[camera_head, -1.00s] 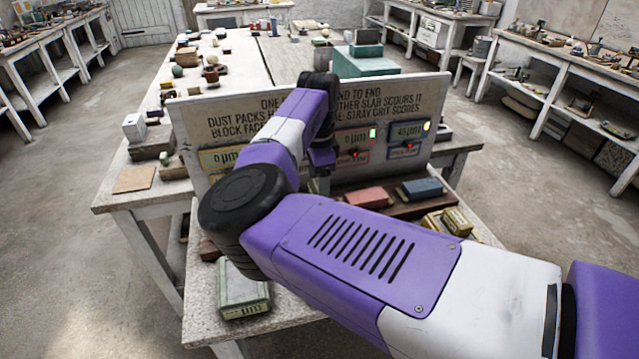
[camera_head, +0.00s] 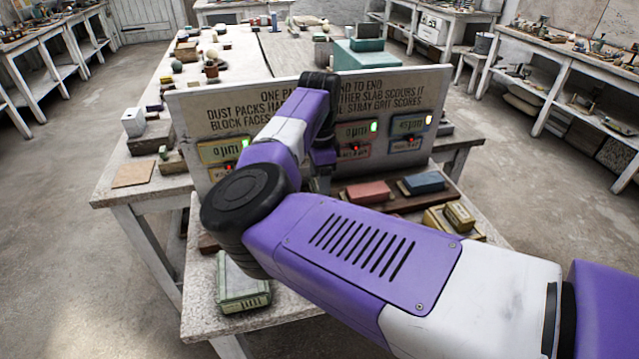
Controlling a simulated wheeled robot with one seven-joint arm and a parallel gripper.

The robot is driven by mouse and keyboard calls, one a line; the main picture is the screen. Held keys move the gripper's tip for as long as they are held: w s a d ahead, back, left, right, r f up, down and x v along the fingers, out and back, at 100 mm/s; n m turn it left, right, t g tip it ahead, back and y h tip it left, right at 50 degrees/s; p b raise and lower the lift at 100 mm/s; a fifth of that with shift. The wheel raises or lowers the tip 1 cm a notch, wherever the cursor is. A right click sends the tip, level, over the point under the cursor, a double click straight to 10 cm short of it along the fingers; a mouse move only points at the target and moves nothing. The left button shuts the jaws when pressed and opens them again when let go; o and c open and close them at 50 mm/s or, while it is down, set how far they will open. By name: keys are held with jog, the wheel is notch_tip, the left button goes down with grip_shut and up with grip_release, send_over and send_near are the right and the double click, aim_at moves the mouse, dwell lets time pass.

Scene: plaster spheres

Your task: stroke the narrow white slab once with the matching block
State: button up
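My gripper (camera_head: 321,160) hangs pointing down in front of the lettered board, behind my forearm. Its fingertips and anything between them are too hidden to make out. A red block (camera_head: 368,191) and a blue block (camera_head: 424,182) lie on a dark brown strip right of my gripper. A yellow block (camera_head: 459,215) lies at the right of the bench. A pale green block (camera_head: 241,285) lies at the front left. I cannot make out the narrow white slab; my arm covers much of the bench top.
The upright board (camera_head: 300,110) stands across the bench behind my gripper, with several small displays and red and green lights. Its text is partly covered. A long white table (camera_head: 230,85) with small objects stands behind. Floor (camera_head: 70,240) is clear at left.

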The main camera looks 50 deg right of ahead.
jog(key=shift+f, duration=0.55)
dwell(0.5)
jog(key=shift+w+a, duration=0.6)
jog(key=shift+a, duration=0.3)
jog(key=shift+p, duration=0.3)
jog(key=shift+w+a, duration=0.25)
jog(key=shift+a, duration=0.2)
jog(key=shift+w+a+p, duration=0.4)
jog(key=shift+w+a, duration=0.05)
jog(key=shift+a, duration=0.2)
jog(key=shift+w+a+p, duration=0.35)
jog(key=shift+w+a, duration=0.1)
jog(key=shift+a, duration=0.15)
jog(key=shift+w+a+p, duration=0.35)
jog(key=shift+w+a, duration=0.15)
jog(key=shift+a, duration=0.25)
